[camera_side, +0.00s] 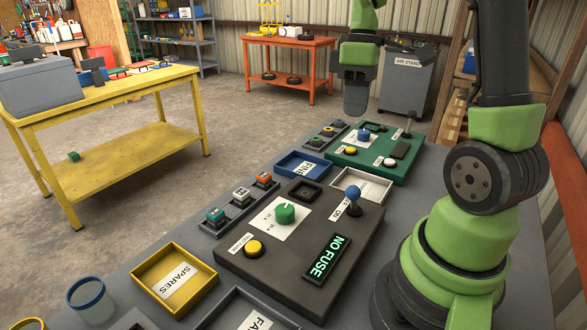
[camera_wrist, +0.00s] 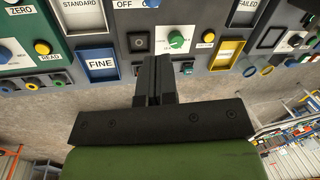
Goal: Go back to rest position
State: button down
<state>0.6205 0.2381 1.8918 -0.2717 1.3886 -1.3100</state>
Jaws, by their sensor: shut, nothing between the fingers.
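My gripper (camera_side: 356,103) hangs in the air over the far part of the bench, beyond the dark control panel, with its fingers pointing down. In the wrist view the two dark fingers (camera_wrist: 153,66) lie together, with nothing between them. The dark panel (camera_side: 240,270) has a green knob (camera_side: 285,213), a yellow button (camera_side: 254,248), a blue-topped lever (camera_side: 353,197) and a lit display (camera_side: 328,258) reading NO FUSE. Its square socket (camera_side: 305,191) looks empty. It also shows in the wrist view (camera_wrist: 139,42).
A rack (camera_side: 240,208) holds teal, grey and orange-topped fuses. Around the panel lie a blue FINE tray (camera_side: 288,162), a yellow SPARES tray (camera_side: 146,279) and a white-floored tray (camera_side: 386,184). A green panel (camera_side: 358,164) stands farther back. The air around my gripper looks clear.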

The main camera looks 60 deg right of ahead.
jog(key=s+a+r+m+t, duration=0.3)
jog(key=a+t, duration=0.1)
jog(key=a, duration=0.3)
jog(key=s+a+r+m+t, duration=0.3)
jog(key=a+t, duration=0.1)
jog(key=a, duration=0.4)
jog(key=shift+s+a+r+m, duration=0.2)
jog(key=shift+s+r+m, duration=0.1)
jog(key=shift+m, duration=0.1)
